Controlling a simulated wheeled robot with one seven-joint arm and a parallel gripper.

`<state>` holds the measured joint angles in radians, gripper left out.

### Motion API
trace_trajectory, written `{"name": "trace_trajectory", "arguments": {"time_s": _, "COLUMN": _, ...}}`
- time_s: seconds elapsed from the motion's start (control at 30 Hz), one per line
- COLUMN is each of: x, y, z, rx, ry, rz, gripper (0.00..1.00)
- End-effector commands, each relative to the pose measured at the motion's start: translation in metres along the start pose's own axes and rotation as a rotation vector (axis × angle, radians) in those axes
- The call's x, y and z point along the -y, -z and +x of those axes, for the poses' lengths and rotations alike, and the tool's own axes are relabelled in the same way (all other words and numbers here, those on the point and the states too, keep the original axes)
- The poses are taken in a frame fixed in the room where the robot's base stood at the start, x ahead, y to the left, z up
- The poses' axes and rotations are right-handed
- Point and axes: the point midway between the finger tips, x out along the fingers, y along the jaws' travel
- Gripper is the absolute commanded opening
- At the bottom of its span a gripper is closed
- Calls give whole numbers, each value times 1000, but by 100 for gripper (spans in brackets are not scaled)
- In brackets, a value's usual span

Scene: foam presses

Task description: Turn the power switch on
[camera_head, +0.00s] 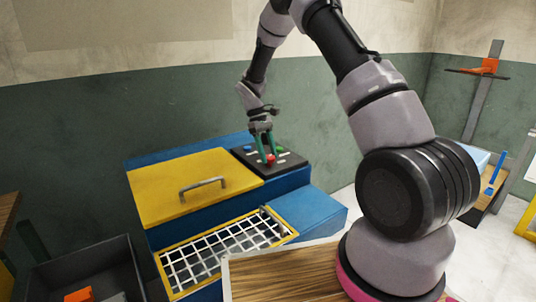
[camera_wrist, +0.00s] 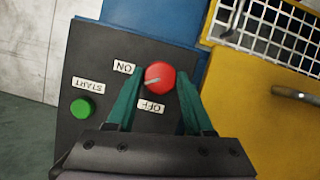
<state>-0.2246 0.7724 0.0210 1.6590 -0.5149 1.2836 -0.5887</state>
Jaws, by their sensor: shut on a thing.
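The power switch is a red round knob (camera_wrist: 160,74) on the black control panel (camera_wrist: 92,55), and it also shows in the head view (camera_head: 270,160). Its white pointer mark faces left in the wrist view, between the ON label (camera_wrist: 124,67) and the OFF label (camera_wrist: 151,107). My gripper (camera_head: 267,149) reaches down to the panel from above. Its two green fingers stand on either side of the knob and are shut on it. A green button (camera_wrist: 81,108) sits by the START label (camera_wrist: 90,87).
The panel is on a blue press (camera_head: 320,210) beside a yellow lid (camera_head: 170,190) with a grey handle (camera_head: 203,187). A white wire grid (camera_head: 222,252) lies in front. A blue button (camera_head: 248,148) is left of my gripper. A dark bin (camera_head: 75,262) stands at lower left.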

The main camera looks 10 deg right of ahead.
Motion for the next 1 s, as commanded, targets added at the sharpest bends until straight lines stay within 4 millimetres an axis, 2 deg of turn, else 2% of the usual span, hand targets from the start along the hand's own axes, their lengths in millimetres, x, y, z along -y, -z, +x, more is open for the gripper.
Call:
{"name": "trace_trajectory", "arguments": {"time_s": 0.5, "x": -4, "y": 0, "z": -1, "rx": -4, "ry": 164, "rz": 396, "gripper": 0}}
{"name": "trace_trajectory", "arguments": {"time_s": 1.0, "x": -4, "y": 0, "z": -1, "rx": -4, "ry": 223, "rz": 540, "gripper": 0}}
